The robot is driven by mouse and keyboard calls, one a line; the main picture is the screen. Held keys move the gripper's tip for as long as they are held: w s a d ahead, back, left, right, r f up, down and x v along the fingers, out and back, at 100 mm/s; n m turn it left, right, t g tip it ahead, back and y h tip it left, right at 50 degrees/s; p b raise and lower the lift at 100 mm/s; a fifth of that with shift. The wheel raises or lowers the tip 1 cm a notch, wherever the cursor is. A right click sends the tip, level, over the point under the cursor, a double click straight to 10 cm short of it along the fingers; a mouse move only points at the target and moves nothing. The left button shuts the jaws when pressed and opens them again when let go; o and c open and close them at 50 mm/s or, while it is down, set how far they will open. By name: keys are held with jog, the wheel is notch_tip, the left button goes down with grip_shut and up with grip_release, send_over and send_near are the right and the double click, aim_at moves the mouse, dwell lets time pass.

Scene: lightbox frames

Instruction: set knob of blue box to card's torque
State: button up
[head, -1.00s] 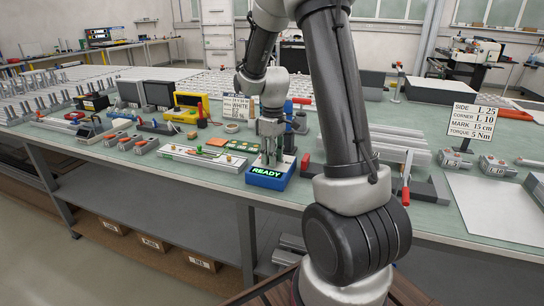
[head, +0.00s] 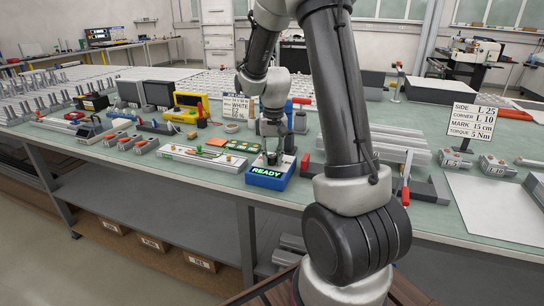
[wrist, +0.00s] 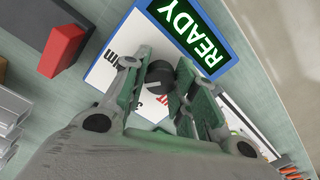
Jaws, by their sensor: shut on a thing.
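The blue box (head: 266,182) stands near the table's front edge, with a green READY display on its front face. In the wrist view the blue box (wrist: 225,16) has a white top with partly hidden lettering, and a dark round knob (wrist: 157,77) with a light pointer line. My gripper (head: 272,158) is down at the box top. In the wrist view my gripper (wrist: 158,74) has a finger on each side of the knob, shut on it. The card (head: 473,119) at the right reads TORQUE 5 Nm. The knob's scale is mostly hidden by my fingers.
A red block (wrist: 62,50) stands beside the box in the wrist view. A white board with small coloured parts (head: 203,157) lies left of the box. Another card (head: 237,107) reading WHITE stands behind. Grey blocks labelled L 5 and L 10 (head: 497,165) lie at the right.

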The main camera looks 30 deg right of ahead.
aim_at(273, 156)
jog(key=shift+m, duration=1.3)
jog(key=o, duration=1)
jog(key=shift+o, duration=0.2)
jog(key=shift+r, duration=0.1)
notch_tip(273, 156, up, 12)
jog(key=shift+d, duration=0.15)
jog(key=shift+s, duration=0.1)
